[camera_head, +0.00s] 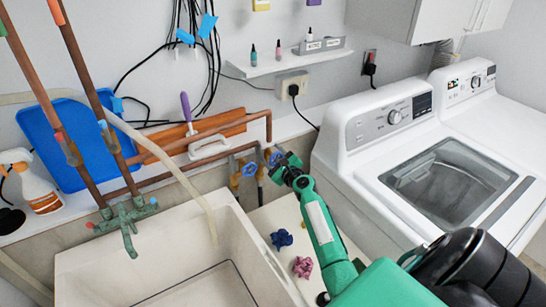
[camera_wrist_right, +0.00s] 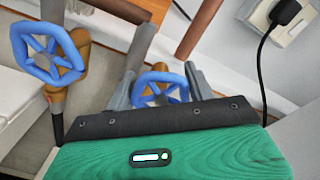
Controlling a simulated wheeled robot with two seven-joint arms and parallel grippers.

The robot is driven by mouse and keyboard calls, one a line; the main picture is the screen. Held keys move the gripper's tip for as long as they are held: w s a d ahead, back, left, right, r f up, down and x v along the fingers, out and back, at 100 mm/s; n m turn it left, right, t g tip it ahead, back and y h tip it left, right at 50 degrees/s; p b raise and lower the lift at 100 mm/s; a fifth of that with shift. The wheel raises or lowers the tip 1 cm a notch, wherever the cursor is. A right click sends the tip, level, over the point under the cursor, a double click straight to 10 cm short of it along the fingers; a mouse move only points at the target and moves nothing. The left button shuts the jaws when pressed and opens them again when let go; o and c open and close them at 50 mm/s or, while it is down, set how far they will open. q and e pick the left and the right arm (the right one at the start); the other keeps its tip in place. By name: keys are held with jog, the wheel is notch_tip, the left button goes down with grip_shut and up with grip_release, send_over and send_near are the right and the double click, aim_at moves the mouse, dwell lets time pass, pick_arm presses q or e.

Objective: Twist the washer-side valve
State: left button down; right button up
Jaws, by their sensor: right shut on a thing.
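Two blue valve wheels sit on the pipes behind the sink. The washer-side valve (camera_wrist_right: 158,84) is between the two grey fingers of my right gripper (camera_wrist_right: 164,82) in the wrist view. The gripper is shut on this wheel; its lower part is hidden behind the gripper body. In the head view my right gripper (camera_head: 277,163) reaches the washer-side valve (camera_head: 274,156) from the front right and covers most of it. The other valve (camera_head: 249,170) stands apart to the left; it also shows in the wrist view (camera_wrist_right: 47,53). My left gripper is not in view.
The white washer (camera_head: 345,165) stands close to the right of my right arm. The sink (camera_head: 100,262) with a green faucet (camera_head: 127,218) is at the left. A blue crumpled thing (camera_head: 282,238) and a pink one (camera_head: 302,267) lie on the white surface beside my forearm. A black cord (camera_wrist_right: 262,70) hangs nearby.

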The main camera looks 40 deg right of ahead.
jog(key=o, duration=1)
jog(key=shift+c, duration=0.2)
jog(key=s+a+b, duration=0.1)
jog(key=s, duration=1.2)
jog(key=shift+s+a, duration=0.3)
jog(key=shift+s, duration=0.05)
